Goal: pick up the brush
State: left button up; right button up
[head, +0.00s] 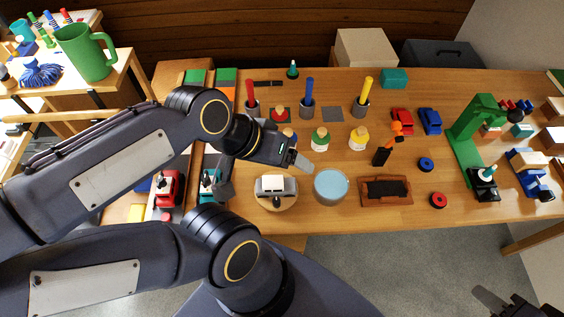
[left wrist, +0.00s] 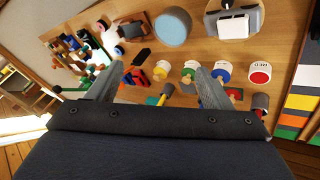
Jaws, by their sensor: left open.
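I cannot make out for sure which thing is the brush. A dark, bristle-like strip lies on a brown base (head: 365,197) near the table's front edge.
Behind are cups with a red, a blue and a yellow tool.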

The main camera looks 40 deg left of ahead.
aim_at(249, 82)
jog(key=u, duration=1.6)
